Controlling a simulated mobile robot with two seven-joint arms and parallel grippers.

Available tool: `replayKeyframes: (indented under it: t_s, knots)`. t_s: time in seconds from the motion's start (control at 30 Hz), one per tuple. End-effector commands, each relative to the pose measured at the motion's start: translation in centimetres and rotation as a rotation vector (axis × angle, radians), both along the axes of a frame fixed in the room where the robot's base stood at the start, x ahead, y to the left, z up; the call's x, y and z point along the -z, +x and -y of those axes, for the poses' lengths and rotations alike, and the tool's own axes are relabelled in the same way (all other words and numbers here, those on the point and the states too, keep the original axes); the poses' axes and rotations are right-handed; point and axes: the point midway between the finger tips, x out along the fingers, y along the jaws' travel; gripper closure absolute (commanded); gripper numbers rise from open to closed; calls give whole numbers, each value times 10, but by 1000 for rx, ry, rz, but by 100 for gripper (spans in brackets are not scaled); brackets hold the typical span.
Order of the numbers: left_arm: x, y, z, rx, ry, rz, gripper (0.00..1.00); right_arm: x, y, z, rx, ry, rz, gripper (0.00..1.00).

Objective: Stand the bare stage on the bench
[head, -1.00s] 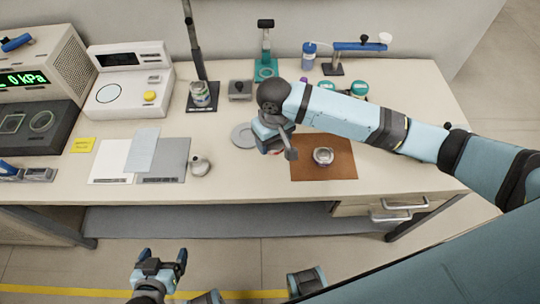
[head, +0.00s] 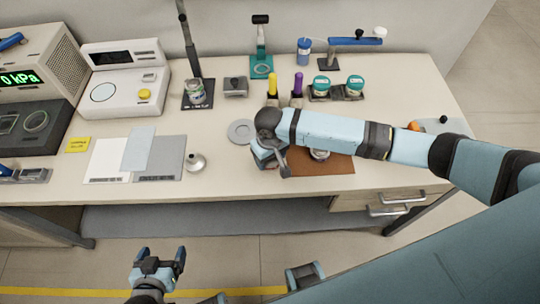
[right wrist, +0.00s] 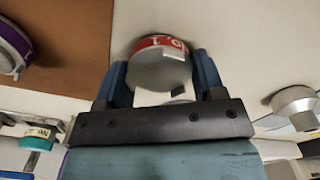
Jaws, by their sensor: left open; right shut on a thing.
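My right gripper (right wrist: 163,85) is shut on a short grey metal stage with a red and white lettered band (right wrist: 160,62), seen in the right wrist view. The held stage is over bare bench (right wrist: 235,45), just left of the brown mat in the head view. I cannot tell whether it touches the bench. In the head view the right gripper (head: 268,165) shows, but its fingertips and the stage are mostly hidden. My left gripper (head: 160,258) is open and empty, low in front of the bench.
A purple-banded stage (right wrist: 12,50) stands on the brown mat (head: 305,168), partly behind my right arm. A grey disc (head: 241,131) lies behind the right gripper. A silver cone-like piece (head: 196,162) stands to the left, beside a grey card (head: 158,160). Jars and vials stand at the back.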

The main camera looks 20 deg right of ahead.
Motion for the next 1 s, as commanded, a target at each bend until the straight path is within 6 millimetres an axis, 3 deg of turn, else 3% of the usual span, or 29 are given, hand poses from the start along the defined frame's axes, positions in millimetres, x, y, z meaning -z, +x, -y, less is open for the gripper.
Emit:
replayKeyframes:
  t_s: [0.07, 0.1, 0.2, 0.57, 0.67, 1.0]
  knots:
    - [-1, 0, 0, 0, 0, 0, 11, 2, 0, 0, 0, 0, -1, 65]
    - [-1, 0, 0, 0, 0, 0, 11, 3, 0, 0, 1, 0, -1, 35]
    - [-1, 0, 0, 0, 0, 1, 11, 2, 0, 0, 0, 0, 0, 12]
    - [0, 0, 0, 0, 0, 1, 11, -3, 0, 0, 1, 0, 1, 12]
    - [-1, 0, 0, 0, 0, 0, 11, -16, 1, 0, 1, 1, 1, 12]
    - [-3, 0, 0, 0, 0, -1, 11, -88, 1, 0, 0, 3, 2, 12]
